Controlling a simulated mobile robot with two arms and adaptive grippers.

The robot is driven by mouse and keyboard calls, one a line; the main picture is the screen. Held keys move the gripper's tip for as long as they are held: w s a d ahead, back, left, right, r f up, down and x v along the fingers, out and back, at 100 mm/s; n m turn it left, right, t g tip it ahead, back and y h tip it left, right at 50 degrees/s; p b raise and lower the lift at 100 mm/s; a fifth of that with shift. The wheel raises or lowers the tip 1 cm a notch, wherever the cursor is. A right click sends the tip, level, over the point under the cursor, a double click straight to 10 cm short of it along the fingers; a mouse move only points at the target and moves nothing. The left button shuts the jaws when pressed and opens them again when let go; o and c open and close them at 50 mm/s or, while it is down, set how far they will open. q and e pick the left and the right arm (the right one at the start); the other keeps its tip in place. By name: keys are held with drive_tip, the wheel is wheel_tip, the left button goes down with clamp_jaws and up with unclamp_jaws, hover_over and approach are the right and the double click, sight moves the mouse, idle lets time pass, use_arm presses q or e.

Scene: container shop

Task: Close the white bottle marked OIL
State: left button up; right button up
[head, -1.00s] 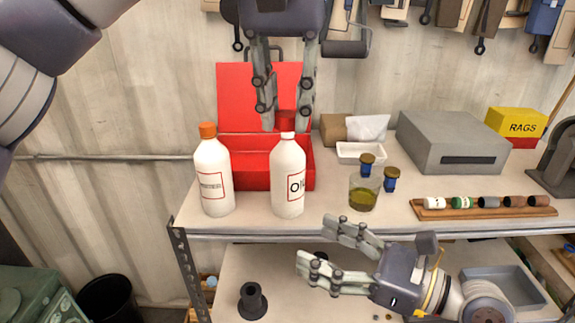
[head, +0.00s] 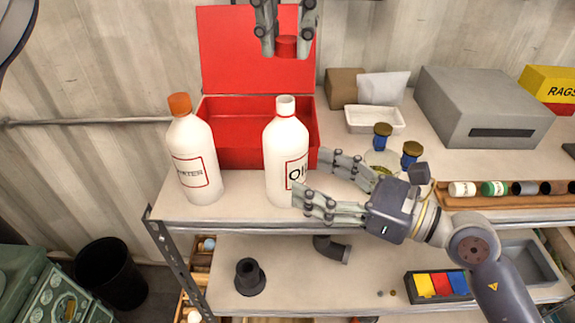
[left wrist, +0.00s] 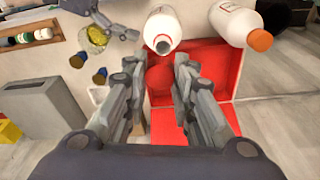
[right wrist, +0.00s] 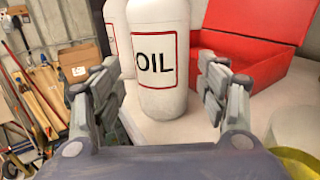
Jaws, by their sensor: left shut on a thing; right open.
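The white bottle marked OIL (head: 286,150) stands upright on the upper shelf. Its neck is uncapped, and a dark opening shows in the left wrist view (left wrist: 163,46). My left gripper (head: 287,40) is shut on a red cap (head: 287,47) and holds it above and apart from the neck. The cap also shows between the fingers in the left wrist view (left wrist: 159,76). My right gripper (head: 309,176) is open and empty, its fingertips close to the bottle's right side. In the right wrist view, the bottle (right wrist: 160,85) is ahead between the open fingers.
A white bottle with an orange cap (head: 193,155) stands to the left. An open red box (head: 230,135) is behind both bottles. A glass (head: 382,160) and two small blue jars with brown tops (head: 381,137) stand right, partly behind my right gripper. The shelf's front edge is close.

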sight(282, 165)
use_arm(q)
drive_tip(key=shift+w+a+f, duration=0.1)
drive_tip(key=shift+w+a, duration=0.2)
drive_tip(key=shift+w, duration=0.05)
use_arm(e)
drive_tip(key=x, duration=0.5)
drive_tip(key=shift+w+a, duration=0.3)
use_arm(q)
drive_tip(key=shift+s, duration=0.2)
use_arm(e)
drive_tip(key=shift+a, duration=0.35)
use_arm(q)
drive_tip(key=shift+d, duration=0.1)
use_arm(e)
drive_tip(key=shift+w+a, duration=0.25)
use_arm(q)
drive_tip(key=shift+w, duration=0.2)
use_arm(e)
drive_tip(key=shift+w, duration=0.15)
use_arm(q)
drive_tip(key=shift+s, duration=0.15)
use_arm(e)
drive_tip(key=c, duration=1.3)
use_arm(q)
drive_tip(key=shift+f, duration=2.4)
